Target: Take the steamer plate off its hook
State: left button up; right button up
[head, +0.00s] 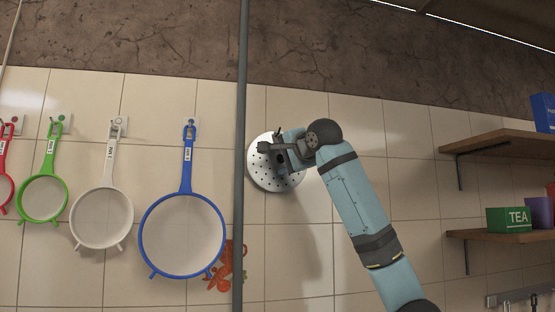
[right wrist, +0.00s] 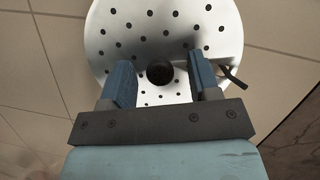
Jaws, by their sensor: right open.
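The steamer plate (head: 262,178) is a round silver disc with small holes, hanging flat against the tiled wall right of the grey pole. In the right wrist view, the plate (right wrist: 150,22) fills the upper middle, with a round dark knob (right wrist: 160,72) at its centre. My right gripper (head: 280,156) is in front of the plate and hides part of it. In the right wrist view, its blue fingers (right wrist: 160,66) are open, one on each side of the knob. A dark hook-like piece (right wrist: 233,77) shows at the plate's edge. My left gripper is out of view.
A vertical grey pole (head: 241,100) stands just left of the plate. Red, green, white and blue (head: 188,197) strainers hang further left. Wooden shelves (head: 505,142) with a green TEA box (head: 508,219) are at the right. The wall between plate and shelves is bare.

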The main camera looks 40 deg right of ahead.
jog(key=shift+s, duration=0.1)
jog(key=shift+c, duration=0.9)
grip_shut()
jog(key=shift+s+a+r, duration=0.25)
jog(key=shift+s+r, duration=0.05)
jog(key=shift+r, duration=0.05)
jog(key=s+a+r+b, duration=0.3)
jog(key=s+a+r, duration=0.3)
jog(key=s, duration=0.5)
jog(key=shift+s+a+r+b, duration=0.2)
jog(key=shift+s+r+b, duration=0.15)
jog(key=shift+r, duration=0.3)
